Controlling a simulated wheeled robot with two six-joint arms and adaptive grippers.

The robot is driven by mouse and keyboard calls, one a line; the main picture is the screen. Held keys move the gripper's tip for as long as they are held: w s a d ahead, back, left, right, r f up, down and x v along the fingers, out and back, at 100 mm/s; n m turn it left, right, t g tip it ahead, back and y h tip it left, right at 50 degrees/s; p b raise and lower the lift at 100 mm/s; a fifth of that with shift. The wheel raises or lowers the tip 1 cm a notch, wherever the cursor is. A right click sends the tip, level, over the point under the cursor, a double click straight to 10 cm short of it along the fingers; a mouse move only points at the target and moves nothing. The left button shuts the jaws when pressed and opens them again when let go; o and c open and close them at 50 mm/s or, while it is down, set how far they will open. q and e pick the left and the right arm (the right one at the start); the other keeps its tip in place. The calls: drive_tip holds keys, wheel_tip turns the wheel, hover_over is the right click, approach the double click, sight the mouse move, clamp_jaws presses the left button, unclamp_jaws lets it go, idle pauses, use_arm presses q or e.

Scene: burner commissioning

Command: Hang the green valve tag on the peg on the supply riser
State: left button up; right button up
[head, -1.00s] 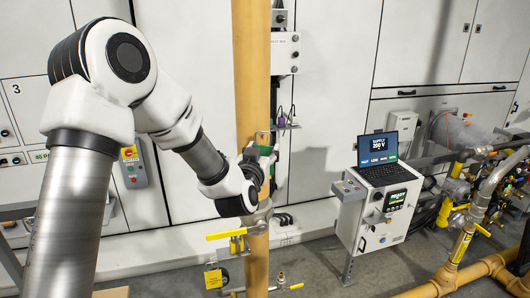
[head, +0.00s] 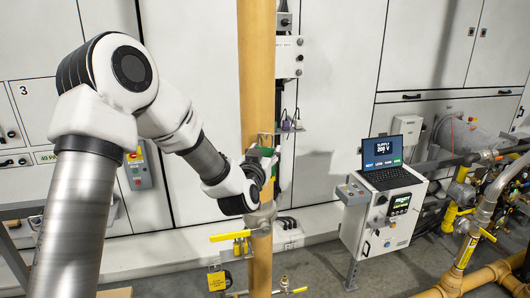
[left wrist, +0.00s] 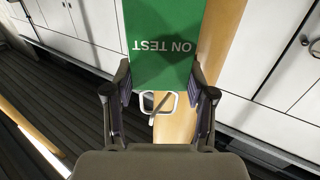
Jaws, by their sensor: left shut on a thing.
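The green valve tag (left wrist: 165,45) fills the upper middle of the left wrist view, its words ON TEST upside down. Its pale wire loop (left wrist: 172,101) lies between the fingertips of my left gripper (left wrist: 160,95), which is shut on the tag. A thin grey rod crosses the loop; I cannot tell whether it passes through. In the head view the left gripper (head: 262,165) is against the front of the yellow supply riser (head: 257,60), with a bit of green tag (head: 266,151) showing. The peg is not clearly visible there. My right gripper is out of view.

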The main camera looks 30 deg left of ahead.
use_arm(q)
drive_tip(key=o, duration=0.9)
drive_tip(key=shift+o, duration=0.8)
drive_tip(key=shift+w+f, duration=0.1)
drive_tip(key=shift+w+a+f, duration=0.1)
drive_tip(key=shift+w+a, duration=0.05)
drive_tip(key=shift+a, duration=0.05)
drive_tip(key=shift+s+d, duration=0.2)
drive_tip(key=shift+s, duration=0.15)
drive_tip(key=v, duration=1.1)
drive_tip(key=s+d+f+m+g+h+b, duration=0.1)
drive_tip(key=s+d+f+g, duration=0.15)
drive_tip(key=f, duration=0.95)
drive_tip(key=s+d+f+m+g+h+b, duration=0.1)
drive_tip(key=s+d+f+m+g+h, duration=0.15)
drive_tip(key=f, duration=0.95)
drive_tip(key=s+d+f+m+g+h+b, duration=0.1)
drive_tip(key=s+f+g, duration=0.25)
drive_tip(key=f, duration=0.75)
drive_tip(key=s+d+f+g+h, duration=0.1)
drive_tip(key=s+d+f+g, duration=0.2)
drive_tip(key=s+f, duration=0.3)
drive_tip(key=s+d+f+n+g+h, duration=0.1)
drive_tip(key=s+f+g, duration=0.4)
drive_tip(key=s, duration=0.8)
wheel_tip(320, 180, down, 2)
drive_tip(key=shift+s+d+f+g, duration=0.15)
drive_tip(key=shift+s+d+g, duration=0.2)
drive_tip(key=shift+d, duration=0.55)
